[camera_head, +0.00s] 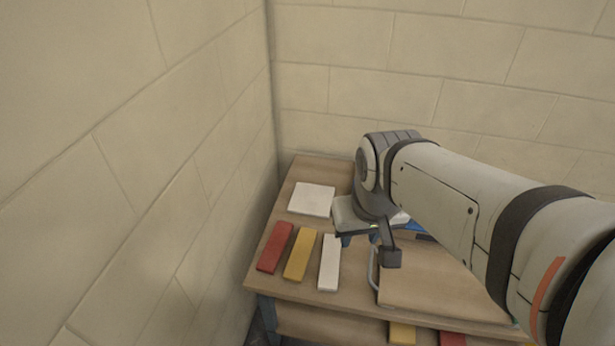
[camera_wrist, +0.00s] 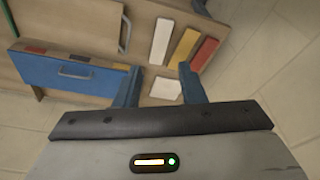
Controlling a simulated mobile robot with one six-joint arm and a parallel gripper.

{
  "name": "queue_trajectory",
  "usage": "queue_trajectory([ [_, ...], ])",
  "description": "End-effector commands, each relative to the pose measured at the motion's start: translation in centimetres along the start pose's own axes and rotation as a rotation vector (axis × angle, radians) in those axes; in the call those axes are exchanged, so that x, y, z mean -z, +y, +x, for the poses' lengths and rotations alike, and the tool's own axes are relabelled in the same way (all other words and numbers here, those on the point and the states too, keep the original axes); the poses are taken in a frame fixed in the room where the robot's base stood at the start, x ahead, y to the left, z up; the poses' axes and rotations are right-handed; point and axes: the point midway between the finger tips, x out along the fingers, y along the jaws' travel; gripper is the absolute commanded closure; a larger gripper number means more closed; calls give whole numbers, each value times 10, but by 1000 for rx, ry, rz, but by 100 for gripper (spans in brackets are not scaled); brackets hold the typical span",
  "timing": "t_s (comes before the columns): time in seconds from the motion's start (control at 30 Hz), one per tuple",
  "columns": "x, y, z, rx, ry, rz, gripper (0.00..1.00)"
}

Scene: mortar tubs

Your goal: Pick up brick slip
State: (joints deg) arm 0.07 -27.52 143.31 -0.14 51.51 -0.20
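Three long flat slips lie side by side on the wooden workbench: a red slip (camera_head: 275,248), a yellow slip (camera_head: 300,255) and a white slip (camera_head: 329,263). A squarer white piece (camera_head: 312,199) lies behind them. In the wrist view, the red (camera_wrist: 205,54), yellow (camera_wrist: 183,48) and white (camera_wrist: 161,42) slips lie beyond the fingertips, and the squarer white piece (camera_wrist: 165,89) shows between the fingers. My gripper (camera_head: 360,238) is above the bench, to the right of the squarer piece; its blue fingers (camera_wrist: 158,82) are apart and hold nothing visible.
A wooden panel with a metal handle (camera_head: 374,270) is right of the white slip. A blue front with a handle (camera_wrist: 70,75) has coloured pieces along its edge. Block walls (camera_head: 190,130) close in the bench's left and back. More coloured pieces (camera_head: 402,333) show lower down.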

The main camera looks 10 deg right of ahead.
Motion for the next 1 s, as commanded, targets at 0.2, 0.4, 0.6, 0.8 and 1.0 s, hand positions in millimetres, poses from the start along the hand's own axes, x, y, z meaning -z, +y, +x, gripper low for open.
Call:
queue_trajectory([
  [0.2,5,0,7,0,-8,8,51],
  [0.4,37,18,54,3,-53,51,34],
  [0.6,82,18,134,-4,-113,140,23],
  [0.8,114,18,228,-16,-170,225,23],
  [1.0,128,18,301,-27,-207,287,23],
])
